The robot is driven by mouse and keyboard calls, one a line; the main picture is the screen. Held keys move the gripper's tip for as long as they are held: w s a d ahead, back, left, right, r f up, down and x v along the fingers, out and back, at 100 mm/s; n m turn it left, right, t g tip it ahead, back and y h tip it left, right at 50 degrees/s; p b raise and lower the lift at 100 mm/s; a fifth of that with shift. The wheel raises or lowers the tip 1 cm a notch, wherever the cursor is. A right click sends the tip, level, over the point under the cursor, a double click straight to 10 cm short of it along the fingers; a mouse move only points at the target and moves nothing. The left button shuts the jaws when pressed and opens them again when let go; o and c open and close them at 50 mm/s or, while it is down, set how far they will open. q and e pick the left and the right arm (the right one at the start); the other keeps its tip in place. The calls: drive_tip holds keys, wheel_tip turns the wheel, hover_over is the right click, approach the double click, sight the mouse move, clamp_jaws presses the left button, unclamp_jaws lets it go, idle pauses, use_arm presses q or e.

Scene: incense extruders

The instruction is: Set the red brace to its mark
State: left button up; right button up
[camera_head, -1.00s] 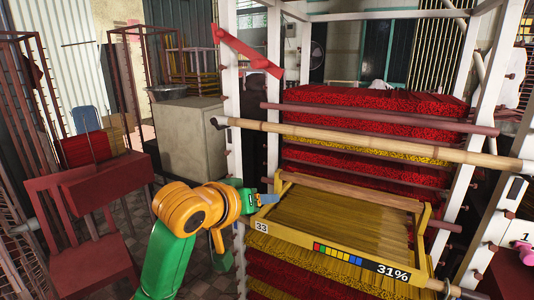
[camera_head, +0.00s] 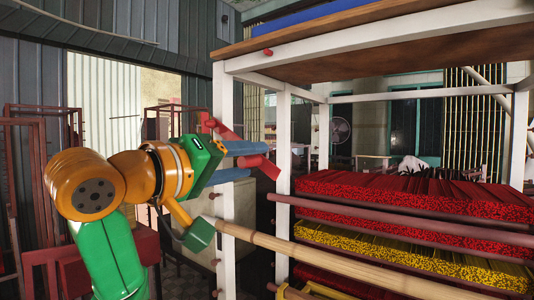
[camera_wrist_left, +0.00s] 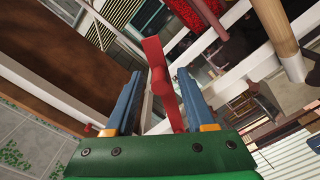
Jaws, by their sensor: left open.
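The red brace (camera_head: 222,130) is a flat red bar on the white front post of the rack, slanting down to the right. My left gripper (camera_head: 257,160) is raised beside it with its blue fingers apart. The fingers hide part of the brace in the head view. In the left wrist view the brace (camera_wrist_left: 158,62) runs between the two fingers (camera_wrist_left: 159,80), with a visible gap to each. No mark for the brace can be made out. My right gripper is not in view.
The white rack post (camera_head: 228,205) stands close to my left gripper. A bamboo pole (camera_head: 310,255) crosses the rack front below it. Red incense bundles (camera_head: 400,190) fill shelves at right, under a wooden top board (camera_head: 370,45). Red frames stand at left.

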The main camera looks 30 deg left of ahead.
sight(260, 158)
use_arm(q)
drive_tip(key=w+p, duration=0.1)
drive_tip(key=w, duration=0.3)
drive_tip(key=shift+d, duration=0.2)
drive_tip(key=shift+w+f, duration=0.15)
drive_tip(key=shift+w, duration=0.1)
drive_tip(key=shift+s, duration=0.25)
drive_tip(key=c, duration=0.4)
clamp_jaws()
drive_tip(key=shift+r, duration=0.2)
